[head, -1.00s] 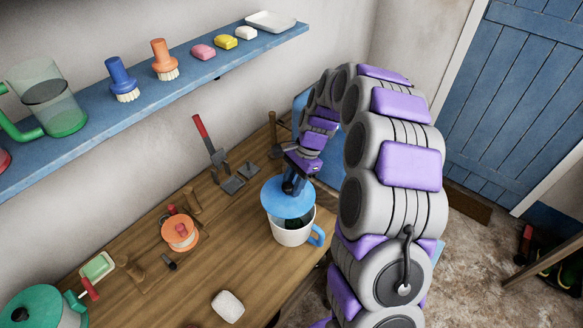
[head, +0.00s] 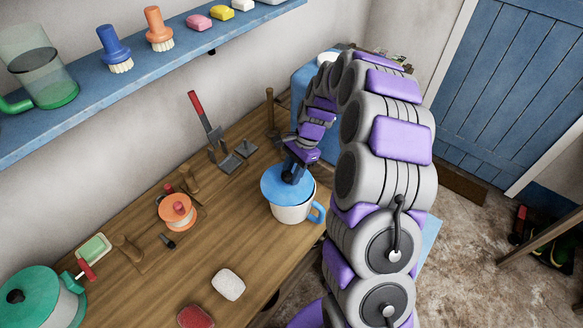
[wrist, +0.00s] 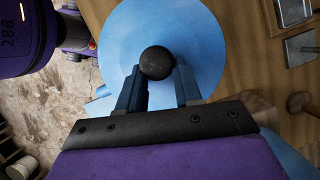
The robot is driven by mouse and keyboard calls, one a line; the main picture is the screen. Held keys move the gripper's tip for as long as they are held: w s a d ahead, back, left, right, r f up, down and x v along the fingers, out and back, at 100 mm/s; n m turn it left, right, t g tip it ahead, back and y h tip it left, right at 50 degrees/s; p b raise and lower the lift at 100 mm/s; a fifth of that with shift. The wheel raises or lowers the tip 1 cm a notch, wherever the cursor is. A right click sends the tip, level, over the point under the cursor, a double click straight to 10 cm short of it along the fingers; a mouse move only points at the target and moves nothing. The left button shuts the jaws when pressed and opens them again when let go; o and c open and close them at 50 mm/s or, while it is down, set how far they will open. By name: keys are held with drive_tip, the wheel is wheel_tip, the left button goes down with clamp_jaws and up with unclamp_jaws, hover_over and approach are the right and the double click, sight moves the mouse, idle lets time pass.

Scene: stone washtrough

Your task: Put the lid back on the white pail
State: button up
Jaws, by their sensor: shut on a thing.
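The white pail (head: 293,213) stands on the wooden table, with a blue handle on its right side. The blue round lid (head: 275,185) lies over the pail's mouth and looks nearly level; I cannot tell whether it is fully seated. My gripper (head: 293,172) is above the lid, shut on its dark knob. In the wrist view the lid (wrist: 192,62) fills the upper middle, and its round black knob (wrist: 157,62) sits between the fingertips of my gripper (wrist: 158,72). The pail is hidden under the lid there.
An orange-lidded container (head: 177,211), a white soap (head: 228,284) and a red bar (head: 195,317) are on the table (head: 245,240). A teal-green vessel (head: 42,297) stands at the left. A metal tool with a red handle (head: 206,120) is behind. A blue shelf (head: 150,80) runs along the wall.

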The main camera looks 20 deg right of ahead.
drive_tip(key=shift+d+f, duration=0.15)
drive_tip(key=shift+d, duration=1)
drive_tip(key=shift+a, duration=1)
drive_tip(key=shift+d+p, duration=0.5)
drive_tip(key=shift+d, duration=0.25)
drive_tip(key=shift+a, duration=0.7)
drive_tip(key=shift+d, duration=0.75)
drive_tip(key=shift+d+p, duration=0.1)
drive_tip(key=shift+p, duration=0.25)
drive_tip(key=shift+a+p, duration=0.4)
drive_tip(key=shift+a, duration=0.1)
drive_tip(key=shift+d+p, duration=0.1)
drive_tip(key=shift+p, duration=0.3)
